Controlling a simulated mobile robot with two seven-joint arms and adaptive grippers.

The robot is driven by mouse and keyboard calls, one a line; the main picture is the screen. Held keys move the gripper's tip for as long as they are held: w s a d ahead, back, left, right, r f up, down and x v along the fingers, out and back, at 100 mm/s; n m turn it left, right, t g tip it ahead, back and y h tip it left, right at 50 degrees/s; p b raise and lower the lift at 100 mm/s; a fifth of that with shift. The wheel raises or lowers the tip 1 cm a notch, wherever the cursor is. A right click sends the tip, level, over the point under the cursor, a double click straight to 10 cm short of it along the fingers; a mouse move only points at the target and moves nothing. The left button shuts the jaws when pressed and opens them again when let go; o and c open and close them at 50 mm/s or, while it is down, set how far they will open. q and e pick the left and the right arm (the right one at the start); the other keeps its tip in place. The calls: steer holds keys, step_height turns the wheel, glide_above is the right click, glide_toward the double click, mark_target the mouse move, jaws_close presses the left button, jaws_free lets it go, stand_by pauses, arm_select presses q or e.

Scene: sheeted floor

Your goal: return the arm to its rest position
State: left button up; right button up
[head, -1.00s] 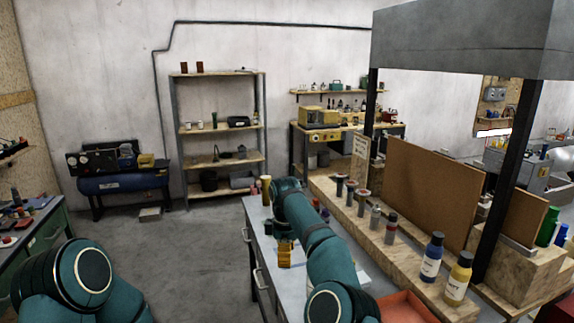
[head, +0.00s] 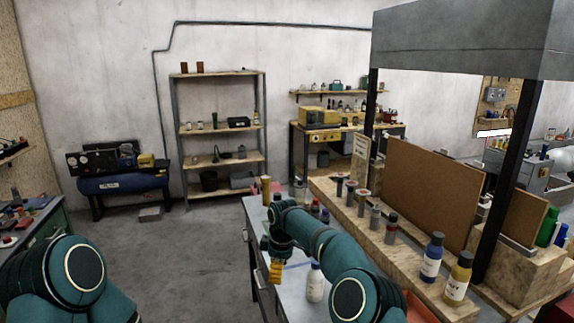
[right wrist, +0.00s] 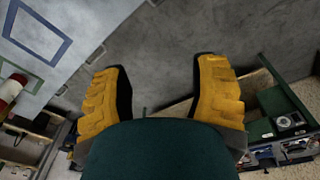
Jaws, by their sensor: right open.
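My right arm reaches forward over the grey bench (head: 292,283). Its gripper (head: 276,272), with yellow fingers, hangs by the left edge of the bench in the head view. In the right wrist view the two fingers (right wrist: 160,75) are wide apart with nothing between them, and the floor shows beyond. My left arm shows at the lower left of the head view; its gripper is out of sight.
A white bottle (head: 315,284) stands on the bench close to my right arm. Several bottles, among them a blue one (head: 432,258) and a yellow one (head: 458,278), line the wooden ledge at right. Floor (head: 190,255) left of the bench is clear.

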steer(key=s+d+f+m+y, duration=0.25)
steer(key=s+f+m, duration=0.35)
steer(key=s+f, duration=0.75)
steer(key=s+d+f+m+t, duration=0.1)
steer(key=s+d+f+m, duration=0.2)
steer(key=s, duration=0.5)
steer(key=s+d+m, duration=0.4)
steer(key=s+m, duration=0.1)
steer(key=s, duration=0.2)
steer(key=s+d+f+m+t, duration=0.1)
steer(key=s+d+f+m, duration=0.2)
steer(key=s, duration=0.5)
step_height(320, 180, down, 8)
steer(key=b, duration=0.8)
steer(key=shift+s+m+g, duration=0.25)
steer(key=shift+m+g, duration=0.05)
steer(key=shift+r+y, duration=0.1)
steer(key=shift+y, duration=0.15)
